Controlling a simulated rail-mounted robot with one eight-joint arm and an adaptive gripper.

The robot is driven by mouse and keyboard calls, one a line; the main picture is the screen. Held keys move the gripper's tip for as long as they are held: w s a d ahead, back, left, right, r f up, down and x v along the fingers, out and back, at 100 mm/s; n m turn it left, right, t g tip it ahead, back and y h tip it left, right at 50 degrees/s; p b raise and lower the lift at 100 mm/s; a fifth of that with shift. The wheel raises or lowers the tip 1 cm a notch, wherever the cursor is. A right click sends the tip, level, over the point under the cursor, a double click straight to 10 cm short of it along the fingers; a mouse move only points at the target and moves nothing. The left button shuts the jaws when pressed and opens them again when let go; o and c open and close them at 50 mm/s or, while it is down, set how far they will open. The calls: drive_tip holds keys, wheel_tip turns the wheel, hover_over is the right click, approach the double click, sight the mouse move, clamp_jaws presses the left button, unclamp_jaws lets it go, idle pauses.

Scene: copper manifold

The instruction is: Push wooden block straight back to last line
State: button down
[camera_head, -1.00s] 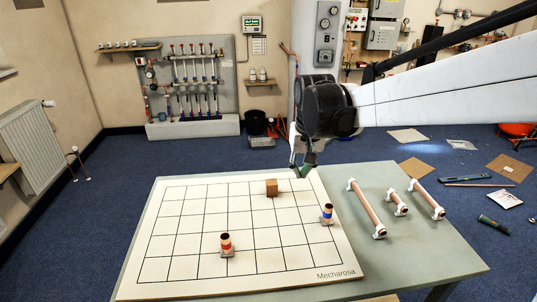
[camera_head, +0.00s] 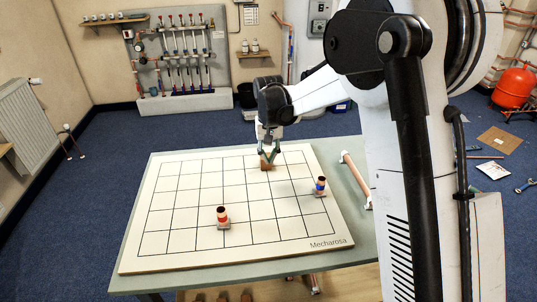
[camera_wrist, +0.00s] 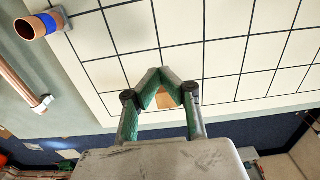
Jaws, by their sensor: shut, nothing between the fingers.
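The small brown wooden block (camera_head: 265,166) stands on the gridded white board (camera_head: 190,237), near its back edge and right of the middle. My gripper (camera_head: 269,160) is shut and points down at the block, overlapping its upper part in the head view. In the wrist view, the fingertips (camera_wrist: 162,72) meet in a peak, and part of the block (camera_wrist: 165,99) shows through the gap between the fingers. I cannot tell whether the fingers touch the block.
A red-banded pipe piece (camera_head: 222,217) stands on the board's front middle. A blue-banded one (camera_head: 320,186) stands near its right edge. A copper tube (camera_head: 355,178) lies on the table right of the board. The board's left side is clear.

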wheel_tip(320, 180, down, 7)
drive_tip(key=shift+r, duration=0.2)
drive_tip(key=w, duration=0.3)
drive_tip(key=shift+a+f, duration=0.1)
drive_tip(key=shift+f, duration=0.1)
drive_tip(key=shift+w, duration=0.5)
drive_tip(key=shift+w, duration=0.1)
drive_tip(key=w, duration=0.2)
drive_tip(key=w+b, duration=0.1)
drive_tip(key=w, duration=0.2)
drive_tip(key=w+a+b, duration=0.1)
drive_tip(key=w, duration=0.2)
drive_tip(key=shift+w, duration=0.1)
